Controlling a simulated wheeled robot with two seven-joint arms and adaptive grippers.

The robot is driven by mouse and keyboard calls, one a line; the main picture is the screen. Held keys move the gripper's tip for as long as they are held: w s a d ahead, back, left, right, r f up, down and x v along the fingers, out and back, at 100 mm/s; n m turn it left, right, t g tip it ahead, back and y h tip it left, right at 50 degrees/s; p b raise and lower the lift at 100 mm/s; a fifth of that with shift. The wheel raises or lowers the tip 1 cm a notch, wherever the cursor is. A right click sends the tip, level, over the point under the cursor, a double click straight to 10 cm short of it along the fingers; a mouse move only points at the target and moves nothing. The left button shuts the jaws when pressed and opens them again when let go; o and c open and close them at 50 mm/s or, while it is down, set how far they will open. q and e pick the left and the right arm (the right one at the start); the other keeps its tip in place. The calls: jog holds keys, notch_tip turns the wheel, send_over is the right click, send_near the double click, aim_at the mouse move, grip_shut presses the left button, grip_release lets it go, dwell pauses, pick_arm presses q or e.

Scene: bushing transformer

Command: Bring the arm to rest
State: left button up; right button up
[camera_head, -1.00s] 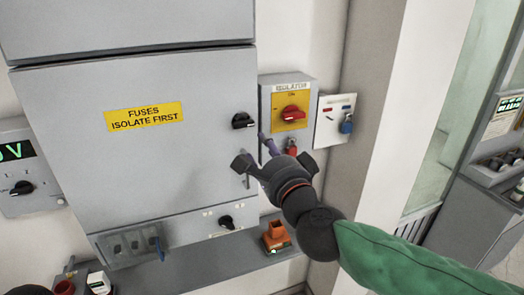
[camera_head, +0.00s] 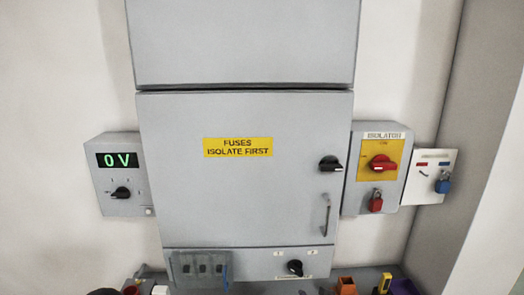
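Neither of my grippers nor my arms can be made out in the head view. The grey fuse cabinet (camera_head: 240,195) stands in the middle, its door shut, with a yellow "FUSES ISOLATE FIRST" label (camera_head: 238,147). A black knob (camera_head: 330,163) and a handle (camera_head: 326,214) sit on the door's right side. The isolator box (camera_head: 398,187) is to the right, with a red rotary switch (camera_head: 381,162) on a yellow plate and a red padlock (camera_head: 376,201) below it. The voltage display (camera_head: 118,160) at left reads 0 V.
A white board (camera_head: 430,165) with a blue padlock (camera_head: 443,182) hangs right of the isolator. A lower panel (camera_head: 250,264) has a black knob (camera_head: 295,267). Small items, including an orange one (camera_head: 346,285), line the bottom edge. The space before the cabinet looks clear.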

jog(key=s+f+n+g, duration=0.15)
jog(key=s+f, duration=0.25)
jog(key=f, duration=0.4)
jog(key=s+a+f+n+g+y+b, duration=0.1)
jog(key=s+f+g, duration=0.15)
jog(key=f, duration=0.45)
jog(key=s+f+n+g, duration=0.1)
jog(key=s+f, duration=0.3)
jog(key=f, duration=0.4)
jog(key=s+a+f+n+g, duration=0.1)
jog(key=s+f+g, duration=0.1)
jog(key=s+f, duration=0.4)
jog(key=s+a+f+n+g+y+b, duration=0.1)
jog(key=s+a+f+n+g, duration=0.1)
jog(key=s+f, duration=0.3)
jog(key=s+g, duration=0.1)
jog(key=s, duration=0.3)
jog(key=shift+s+f+y, duration=0.2)
jog(key=shift+f+y, duration=0.1)
jog(key=shift+f, duration=0.05)
